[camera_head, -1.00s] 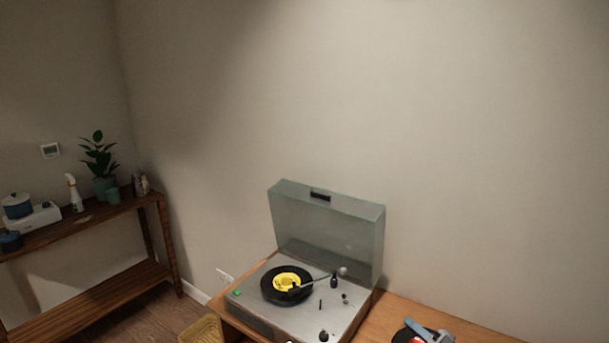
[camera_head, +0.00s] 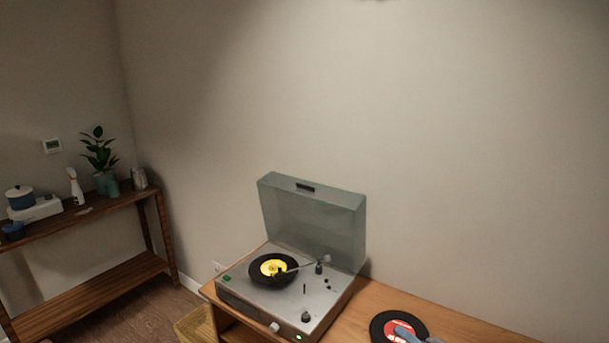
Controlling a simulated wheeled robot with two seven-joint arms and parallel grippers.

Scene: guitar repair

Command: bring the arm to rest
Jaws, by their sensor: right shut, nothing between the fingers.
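My right gripper (camera_head: 404,332) shows only in part at the bottom edge, over a black record with a red label (camera_head: 380,328). It is shut with nothing between its fingers. Whether it touches the record I cannot tell. A silver turntable (camera_head: 325,298) stands on the wooden cabinet left of it, its clear lid (camera_head: 315,222) raised. A black record with a yellow label (camera_head: 256,276) lies on its platter. The thin tonearm (camera_head: 298,267) reaches left from its pivot, its dark head over the yellow label. My left gripper is out of view.
The wooden cabinet top (camera_head: 460,325) is bare right of the red-label record. A wicker basket (camera_head: 195,327) stands on the floor left of the cabinet. A wooden shelf (camera_head: 110,205) with a plant, pot and bottle stands at far left.

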